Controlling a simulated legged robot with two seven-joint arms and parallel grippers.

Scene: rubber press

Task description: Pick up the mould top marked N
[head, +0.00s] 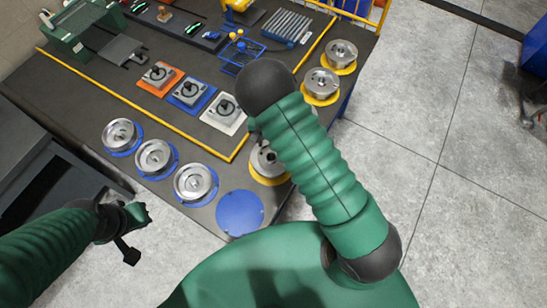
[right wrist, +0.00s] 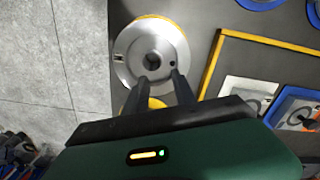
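A round metal mould piece (right wrist: 152,52) on a yellow pad lies under my right gripper (right wrist: 160,79) in the right wrist view. The two dark fingers stand apart, with nothing held between them. Their tips overlap its near part, below its dark centre; I cannot tell whether they touch. In the head view this piece (head: 265,160) is partly hidden by my right arm. Two more metal pieces on yellow pads (head: 340,55) (head: 321,84) stand along the right table edge. No letter N is legible. My left gripper (head: 137,232) is empty, its fingers apart, left of the table.
Several metal pieces on blue pads (head: 120,133) line the front edge, beside an empty blue pad (head: 240,212). Square orange (head: 160,79), blue and white plates lie behind a yellow line. A green press (head: 85,28) stands at back left.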

